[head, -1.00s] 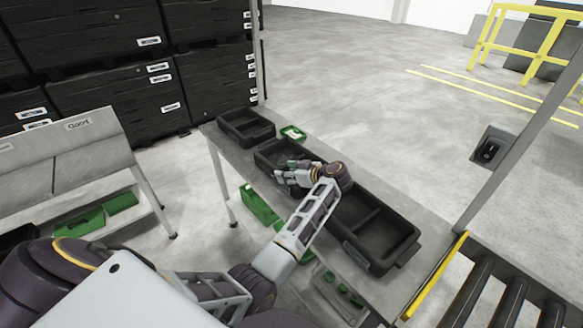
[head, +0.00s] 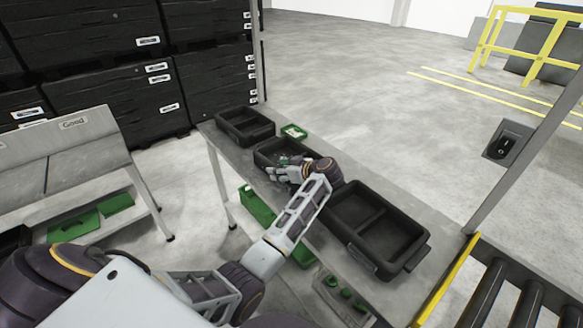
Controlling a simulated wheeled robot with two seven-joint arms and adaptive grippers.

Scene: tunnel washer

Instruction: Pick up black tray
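Three black trays are on the grey table. A small one (head: 262,143) is at the far left end. A middle one (head: 258,158) lies nearer along the table. A larger, divided one (head: 398,262) is at the right end. My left gripper (head: 278,174) is over the near side of the middle tray, with its wrist hiding that tray's right part. Its fingers are small and blurred against the dark tray. I cannot tell whether they touch it or are open or shut. Small pale and green bits show by the fingers. My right gripper is not in view.
A small green tray (head: 294,132) sits on the table behind the middle tray. Green bins (head: 257,206) are on the shelf below. A roller conveyor (head: 505,300) with a yellow edge and a post with a switch box (head: 503,147) are at the right. Black crates (head: 120,100) stand behind.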

